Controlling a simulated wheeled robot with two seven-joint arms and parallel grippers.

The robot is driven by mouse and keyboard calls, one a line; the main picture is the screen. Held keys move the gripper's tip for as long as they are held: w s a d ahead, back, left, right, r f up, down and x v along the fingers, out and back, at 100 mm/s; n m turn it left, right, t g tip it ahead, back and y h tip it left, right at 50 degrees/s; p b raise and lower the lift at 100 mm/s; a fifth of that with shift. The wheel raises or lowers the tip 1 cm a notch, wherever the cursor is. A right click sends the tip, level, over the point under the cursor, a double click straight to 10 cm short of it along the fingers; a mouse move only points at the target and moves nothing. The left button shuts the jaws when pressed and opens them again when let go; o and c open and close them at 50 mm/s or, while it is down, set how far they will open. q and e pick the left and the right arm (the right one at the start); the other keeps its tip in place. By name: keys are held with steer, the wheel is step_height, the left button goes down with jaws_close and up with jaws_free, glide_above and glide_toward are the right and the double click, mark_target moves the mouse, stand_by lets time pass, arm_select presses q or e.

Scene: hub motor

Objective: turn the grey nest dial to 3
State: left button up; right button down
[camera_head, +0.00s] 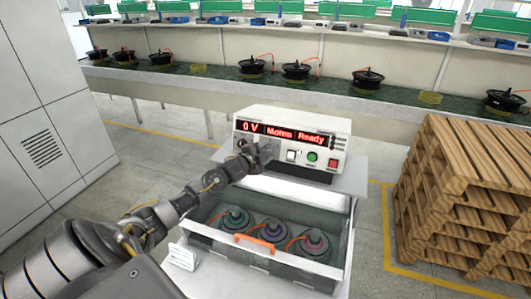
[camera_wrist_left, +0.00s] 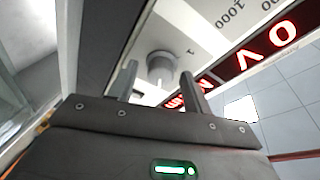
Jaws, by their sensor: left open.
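The tester (camera_head: 262,112) is a white box on a cart, with a red display reading "0 V", "Mohm" and "Ready". My left gripper (camera_head: 262,154) is in front of the left part of its panel and hides some of it. In the left wrist view, a round grey dial (camera_wrist_left: 161,66) shows on the panel, roughly between the tips of my left gripper (camera_wrist_left: 157,82). The fingers are open, one on each side of the dial; I cannot tell whether they touch it. The dial's setting is not readable. My right gripper is not in view.
A white switch (camera_head: 293,155), green button (camera_head: 312,157) and red button (camera_head: 332,163) sit right of my gripper. Below is a clear-walled tray (camera_head: 335,262) with three motors and an orange handle (camera_head: 254,243). Wooden pallets (camera_head: 465,195) stand right; a workbench (camera_head: 215,88) runs behind.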

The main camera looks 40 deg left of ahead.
arm_select(q)
steer(key=s+r+b, duration=0.2)
steer(key=s+b, duration=0.1)
steer(key=s, duration=0.7)
steer(key=shift+s+d, duration=0.3)
steer(key=shift+d, duration=0.15)
steer(key=shift+d+f, duration=0.1)
